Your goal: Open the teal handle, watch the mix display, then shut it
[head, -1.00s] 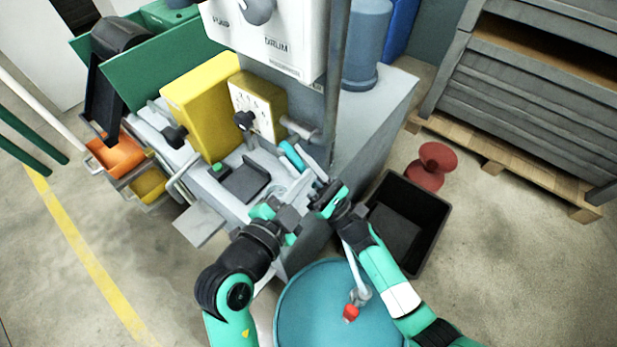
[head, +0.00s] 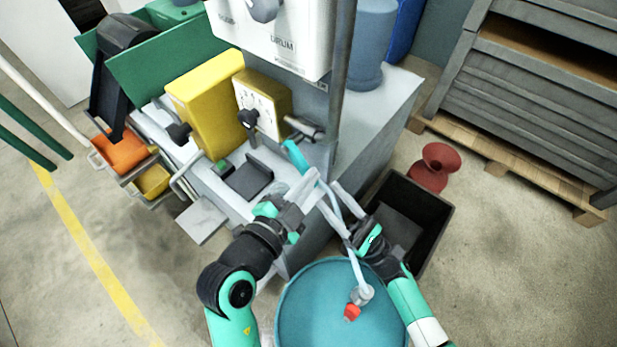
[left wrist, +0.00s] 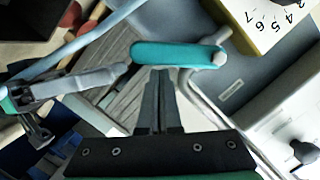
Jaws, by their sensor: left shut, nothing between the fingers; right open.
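The teal handle (head: 295,157) shows at the front of the machine, just below the yellow dial box. It also shows in the left wrist view (left wrist: 178,54), lying nearly level across the picture. My left gripper (head: 312,175) is shut and empty. Its tips (left wrist: 160,74) appear just below the handle in the left wrist view; I cannot tell if they touch it. My right gripper (head: 331,196) is open and empty, to the right of the left one. A numbered dial face (head: 258,110) with a black knob faces me; no display marked mix can be made out.
A teal drum (head: 340,318) with a red-tipped hose end stands below the grippers. A black bin (head: 432,228) and a red spool-shaped object (head: 434,167) stand at the right. Orange (head: 120,152) and yellow bins are at the left. A white control box (head: 283,38) hangs above.

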